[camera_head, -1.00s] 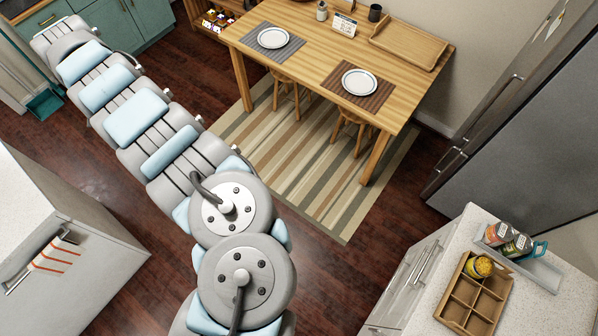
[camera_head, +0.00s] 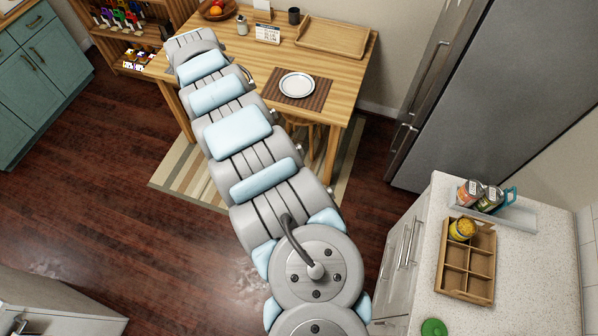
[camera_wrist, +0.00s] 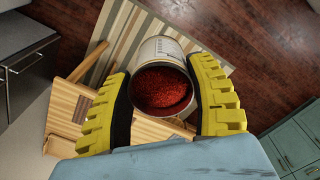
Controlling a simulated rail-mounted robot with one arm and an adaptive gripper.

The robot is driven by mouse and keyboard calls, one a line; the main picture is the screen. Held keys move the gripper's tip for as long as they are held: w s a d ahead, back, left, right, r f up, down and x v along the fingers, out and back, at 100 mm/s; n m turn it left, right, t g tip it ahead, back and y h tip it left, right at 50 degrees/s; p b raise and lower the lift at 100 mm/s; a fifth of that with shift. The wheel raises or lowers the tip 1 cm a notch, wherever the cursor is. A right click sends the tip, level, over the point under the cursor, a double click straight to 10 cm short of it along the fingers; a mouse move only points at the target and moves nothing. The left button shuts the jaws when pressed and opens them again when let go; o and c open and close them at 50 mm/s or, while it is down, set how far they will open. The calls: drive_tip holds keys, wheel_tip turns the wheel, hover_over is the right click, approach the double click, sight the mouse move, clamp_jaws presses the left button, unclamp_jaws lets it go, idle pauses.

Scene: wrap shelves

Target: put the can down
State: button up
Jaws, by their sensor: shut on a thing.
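The can (camera_wrist: 160,52) shows in the wrist view with a pale side, a metal rim and a grainy red inside facing the camera. My gripper (camera_wrist: 163,68) has yellow fingers with black pads, one on each side of the can, and is shut on it. In the wrist view the striped rug, the wooden table and the dark floor show behind the can. In the head view my arm stretches toward the table (camera_head: 345,75); the gripper and the held can are hidden there.
The table carries a plate (camera_head: 297,85), a wooden tray (camera_head: 332,37), a calendar (camera_head: 267,33) and a dark cup (camera_head: 294,16). At right, a counter (camera_head: 540,270) holds a divided wooden crate (camera_head: 467,280) with a yellow can (camera_head: 462,229) and empty compartments. A fridge (camera_head: 490,90) stands behind.

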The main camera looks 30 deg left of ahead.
drive_tip(key=w+d+f+m+b, duration=0.1)
drive_tip(key=w+d+f, duration=0.1)
drive_tip(key=w+d, duration=0.7)
drive_tip(key=shift+d+f, duration=0.35)
drive_tip(key=shift+d, duration=0.85)
drive_tip(key=shift+m, duration=0.7)
drive_tip(key=w+d, duration=0.2)
drive_tip(key=d, duration=0.1)
drive_tip(key=w+d+f+b, duration=0.1)
drive_tip(key=w+d, duration=0.1)
drive_tip(key=d, duration=0.2)
drive_tip(key=w+d+f, duration=0.1)
drive_tip(key=w+d, duration=0.1)
drive_tip(key=d, duration=0.2)
drive_tip(key=shift+d, duration=0.25)
drive_tip(key=w+d+f+m+b, duration=0.1)
drive_tip(key=w+d+f, duration=0.1)
drive_tip(key=d, duration=0.8)
drive_tip(key=w+d+f+m+b, duration=0.1)
drive_tip(key=w+d+f+b, duration=0.1)
drive_tip(key=d, duration=0.9)
drive_tip(key=m+b, duration=0.4)
hover_over(474, 290)
wheel_tip(474, 290, down, 7)
drive_tip(key=shift+a+f+p, duration=0.1)
drive_tip(key=shift+f+p, duration=0.2)
drive_tip(key=shift+f, duration=3.8)
drive_tip(key=shift+s+f, duration=0.1)
drive_tip(key=shift+f, duration=0.4)
drive_tip(key=shift+f, duration=0.1)
